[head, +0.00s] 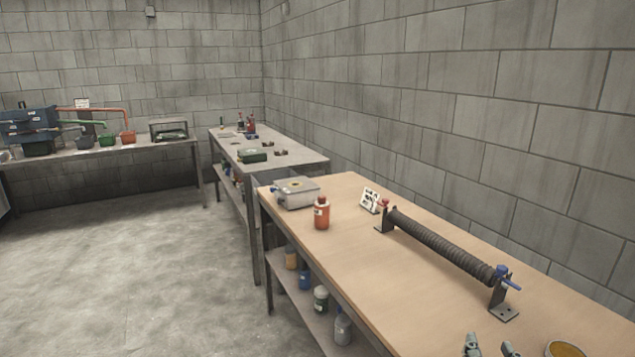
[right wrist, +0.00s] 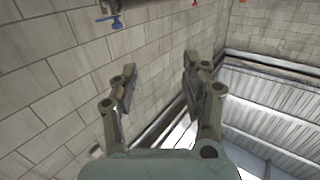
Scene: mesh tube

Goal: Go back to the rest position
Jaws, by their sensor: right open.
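My right gripper (head: 490,347) shows at the bottom edge of the head view, over the near part of the wooden bench (head: 345,250). In the right wrist view its two fingers (right wrist: 158,90) stand apart with nothing between them. The dark ribbed tube (head: 440,243) is held between two black brackets on the bench, beyond the gripper and apart from it. A blue valve handle (head: 508,279) sits at its near end and a red one (head: 384,203) at its far end. The blue handle also shows in the right wrist view (right wrist: 110,21). My left gripper is not in view.
A yellow-brown round container (head: 566,349) stands right of the gripper. A red bottle (head: 321,213), a grey box (head: 295,192) and a small sign (head: 370,200) stand at the bench's far end. A block wall (head: 500,110) runs along the right. The floor (head: 150,280) at left is clear.

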